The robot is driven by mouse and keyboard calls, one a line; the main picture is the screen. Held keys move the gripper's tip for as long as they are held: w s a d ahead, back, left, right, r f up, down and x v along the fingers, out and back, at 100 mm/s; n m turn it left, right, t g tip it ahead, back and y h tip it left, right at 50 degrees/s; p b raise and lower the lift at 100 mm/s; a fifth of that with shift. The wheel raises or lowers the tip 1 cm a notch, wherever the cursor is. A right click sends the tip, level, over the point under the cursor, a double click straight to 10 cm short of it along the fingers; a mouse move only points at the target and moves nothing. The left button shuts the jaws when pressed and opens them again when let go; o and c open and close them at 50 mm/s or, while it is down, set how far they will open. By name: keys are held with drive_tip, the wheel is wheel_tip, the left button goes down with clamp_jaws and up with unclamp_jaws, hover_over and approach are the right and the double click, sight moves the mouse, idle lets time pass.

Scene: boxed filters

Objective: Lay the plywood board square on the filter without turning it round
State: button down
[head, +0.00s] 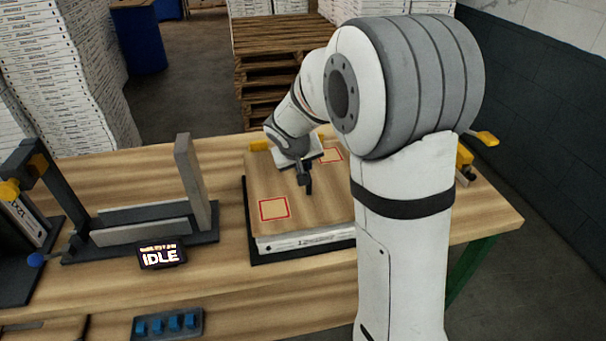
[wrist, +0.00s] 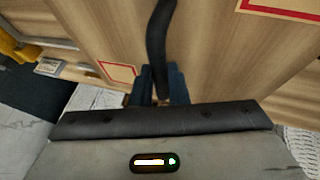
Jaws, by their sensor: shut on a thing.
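The plywood board (head: 315,207) is a flat wooden sheet with red-outlined squares. In the head view it lies over the white filter (head: 305,240), its edges roughly in line with the filter's front face. I cannot tell whether they touch all along. My gripper (head: 305,187) is above the middle of the board. In the wrist view my gripper (wrist: 160,88) is shut on the black handle (wrist: 158,40) of the board (wrist: 215,60). My arm hides the right part of the board and filter in the head view.
The filter sits on a dark base (head: 250,225) on the wooden table (head: 225,270). A grey fixture with an upright post (head: 190,180) and an IDLE display (head: 161,254) stand to the left. A blue-button panel (head: 168,323) is in front. Yellow clamps (head: 484,138) show at the right.

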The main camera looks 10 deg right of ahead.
drive_tip(key=shift+a+f, duration=0.1)
drive_tip(key=shift+f, duration=1.4)
drive_tip(key=shift+f, duration=0.2)
drive_tip(key=c, duration=1.4)
unclamp_jaws()
drive_tip(key=shift+s, duration=0.1)
drive_tip(key=shift+r, duration=0.4)
drive_tip(key=b+v, duration=0.2)
drive_tip(key=v, duration=0.9)
drive_tip(key=s+d+g+y, duration=0.1)
drive_tip(key=s, duration=1.1)
drive_tip(key=s+d+f+m+y, duration=0.1)
drive_tip(key=s+d+y, duration=0.1)
drive_tip(key=s, duration=1)
drive_tip(key=shift+d+f+g, duration=0.15)
drive_tip(key=shift+f+g, duration=0.2)
drive_tip(key=shift+g, duration=0.05)
